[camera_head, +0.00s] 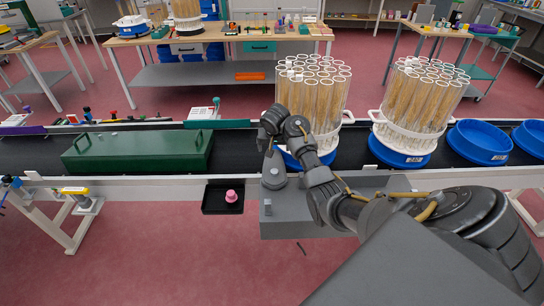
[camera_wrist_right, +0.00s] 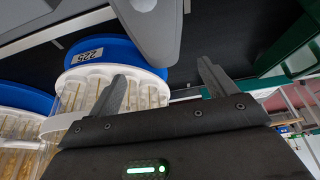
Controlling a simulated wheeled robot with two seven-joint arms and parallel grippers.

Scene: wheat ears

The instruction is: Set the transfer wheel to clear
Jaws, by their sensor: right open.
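My right gripper (camera_head: 270,132) is over the near edge of the dark conveyor, left of a tube bundle. In the right wrist view, its two fingers (camera_wrist_right: 160,70) stand apart with nothing between them. A grey rounded piece with a small white label (camera_head: 274,172) stands just below the gripper, on a grey box (camera_head: 320,215). It is probably the transfer wheel, but its setting is too small to read. My left gripper is out of view.
Two tube bundles of wheat ears (camera_head: 312,100) (camera_head: 415,100) stand on blue bases on the conveyor. Empty blue dishes (camera_head: 480,142) are at right. A green lidded box (camera_head: 138,150) lies at left. A black tray (camera_head: 213,207) with a pink knob (camera_head: 231,196) sits in front.

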